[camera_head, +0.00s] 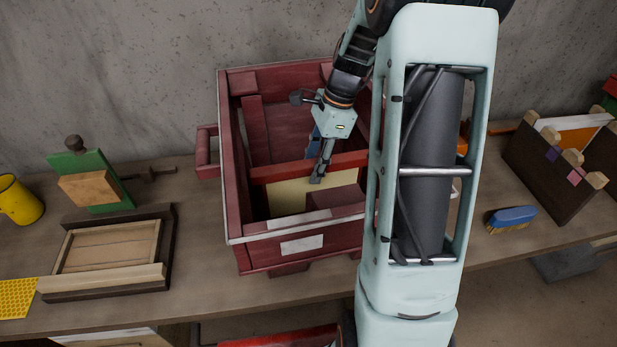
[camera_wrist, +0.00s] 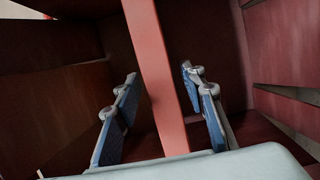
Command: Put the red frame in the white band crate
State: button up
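The red frame (camera_head: 275,173) has a red top bar and a cream panel (camera_head: 288,198) below it. It is inside the dark red crate (camera_head: 236,165), which has a pale band along its rim. The frame's top bar crosses the crate; its right end is hidden behind my arm. My gripper (camera_head: 318,163) reaches down into the crate at the bar. In the wrist view the red bar (camera_wrist: 160,75) runs between the two blue-padded fingers of my gripper (camera_wrist: 162,112), with a gap on both sides. I cannot tell what the frame rests on.
A wooden tray (camera_head: 110,247), a green block with a wooden piece (camera_head: 90,188) and a yellow cup (camera_head: 19,200) stand left. A blue brush (camera_head: 511,218) and a dark box with upright frames (camera_head: 545,165) stand right. A concrete wall is behind.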

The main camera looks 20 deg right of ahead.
jog(key=v, duration=0.5)
jog(key=shift+d+r, duration=0.1)
jog(key=shift+r, duration=0.1)
dwell(0.3)
